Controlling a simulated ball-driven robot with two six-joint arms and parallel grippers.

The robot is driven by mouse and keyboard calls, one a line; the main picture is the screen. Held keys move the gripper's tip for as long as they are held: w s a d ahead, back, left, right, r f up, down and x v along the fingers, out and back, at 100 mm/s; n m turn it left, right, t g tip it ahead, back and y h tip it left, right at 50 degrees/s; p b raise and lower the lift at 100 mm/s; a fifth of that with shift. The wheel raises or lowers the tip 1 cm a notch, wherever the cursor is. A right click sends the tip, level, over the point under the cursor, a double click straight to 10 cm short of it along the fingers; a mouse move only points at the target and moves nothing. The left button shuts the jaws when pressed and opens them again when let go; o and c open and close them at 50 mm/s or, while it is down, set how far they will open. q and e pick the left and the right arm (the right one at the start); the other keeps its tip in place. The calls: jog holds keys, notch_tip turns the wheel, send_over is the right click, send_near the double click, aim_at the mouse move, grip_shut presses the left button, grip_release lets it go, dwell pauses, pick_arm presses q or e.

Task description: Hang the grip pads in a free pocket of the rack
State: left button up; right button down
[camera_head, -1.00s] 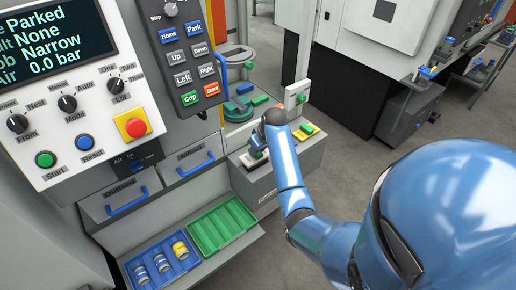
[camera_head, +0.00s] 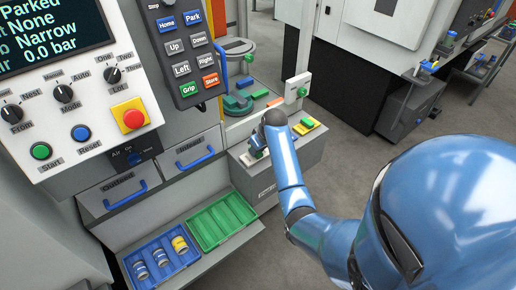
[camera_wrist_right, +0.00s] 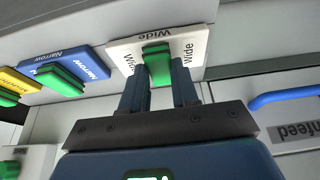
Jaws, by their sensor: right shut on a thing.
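My right gripper (camera_wrist_right: 160,70) is shut on the green grip of a white pad (camera_wrist_right: 120,47) marked "Wide", seen in the right wrist view. A blue pad (camera_wrist_right: 90,58) marked "Narrow" and a yellow pad (camera_wrist_right: 15,82), each with a green grip, sit beside it along a grey surface. In the head view my right arm reaches to the grey box (camera_head: 290,165), and its wrist hides most of the gripper. The yellow pad (camera_head: 309,123) shows just right of the wrist. Whether the white pad touches the surface I cannot tell. My left gripper is out of view.
A blue tray (camera_head: 148,250) with several cans and an empty green tray (camera_head: 222,222) lie below the drawers. The control panel (camera_head: 75,110) and hanging pendant (camera_head: 190,55) stand at left. A white post (camera_head: 301,45) rises behind the box. Open floor is at right.

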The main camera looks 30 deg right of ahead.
jog(key=c, duration=0.8)
grip_release()
jog(key=v, duration=1.1)
jog(key=shift+b, duration=0.4)
